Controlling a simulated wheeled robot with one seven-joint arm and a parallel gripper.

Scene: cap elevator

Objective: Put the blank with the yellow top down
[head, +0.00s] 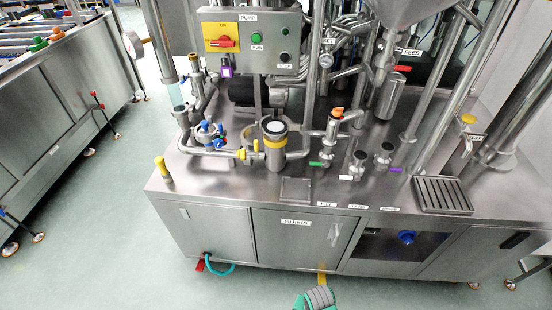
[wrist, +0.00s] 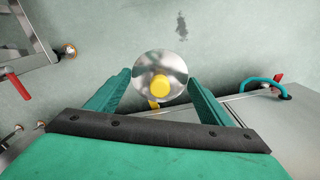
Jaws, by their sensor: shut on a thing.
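The blank with the yellow top (wrist: 160,65) is a round shiny steel disc with a yellow knob, seen from above in the wrist view. My gripper (wrist: 159,84) is shut on it, with one green finger at each side. The blank is over the floor in that view, beside the front edge of the steel unit. In the head view my arm's green and grey end (head: 316,299) shows at the bottom edge, in front of the unit.
The steel unit's deck (head: 225,192) has bare room at its front left. A square plate (head: 296,190) lies near its front edge. Pipes, valves and a yellow-topped post (head: 163,169) stand on the deck. A drip grate (head: 443,195) is at right. A teal hose (head: 220,267) hangs low.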

